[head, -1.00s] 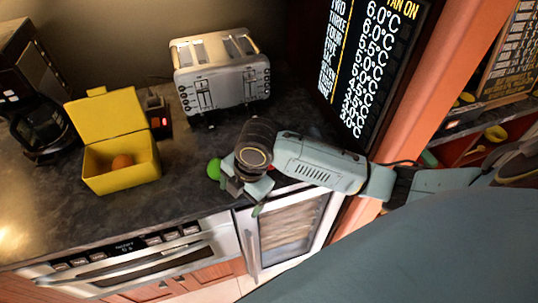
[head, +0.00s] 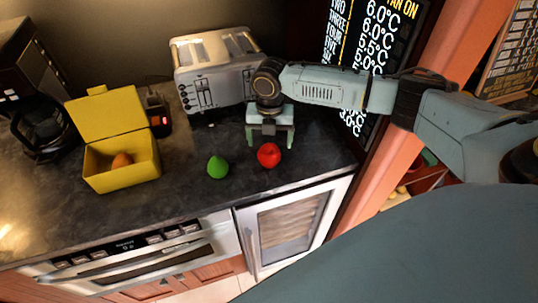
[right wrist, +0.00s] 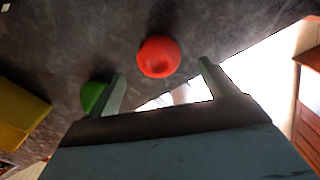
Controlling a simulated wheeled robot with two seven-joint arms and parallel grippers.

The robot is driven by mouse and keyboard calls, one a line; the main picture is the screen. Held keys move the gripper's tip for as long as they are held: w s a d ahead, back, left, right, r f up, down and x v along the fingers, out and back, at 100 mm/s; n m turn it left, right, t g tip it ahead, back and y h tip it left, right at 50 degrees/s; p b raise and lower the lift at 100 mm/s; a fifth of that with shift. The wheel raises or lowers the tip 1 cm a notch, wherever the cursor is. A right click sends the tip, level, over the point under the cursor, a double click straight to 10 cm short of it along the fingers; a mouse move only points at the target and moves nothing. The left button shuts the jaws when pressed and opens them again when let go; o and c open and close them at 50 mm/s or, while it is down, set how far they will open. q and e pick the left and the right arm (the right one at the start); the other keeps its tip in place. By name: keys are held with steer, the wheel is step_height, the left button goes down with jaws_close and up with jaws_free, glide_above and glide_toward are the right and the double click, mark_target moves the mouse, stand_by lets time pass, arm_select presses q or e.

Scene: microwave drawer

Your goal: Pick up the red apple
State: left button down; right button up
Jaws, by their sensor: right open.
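The red apple (head: 268,155) sits on the dark counter, right of a green pear-shaped fruit (head: 217,167). My right gripper (head: 270,146) is open and empty, its fingers spread just behind the apple in the head view. In the right wrist view the apple (right wrist: 159,57) lies beyond the gap between the open fingertips (right wrist: 162,72), roughly centred and not gripped. The green fruit (right wrist: 93,95) is partly hidden behind the left finger there. My left gripper is not in view.
A silver toaster (head: 216,66) stands close behind my right gripper. An open yellow box (head: 123,172) holding a brownish-orange item (head: 122,160) is at the left. An orange post (head: 432,95) and dark display board are at the right. Counter between box and green fruit is clear.

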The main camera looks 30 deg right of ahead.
mark_target(269, 150)
steer(key=shift+f+p, duration=0.35)
steer(key=shift+f, duration=3.2)
steer(key=c, duration=1.2)
steer(key=shift+r, duration=0.15)
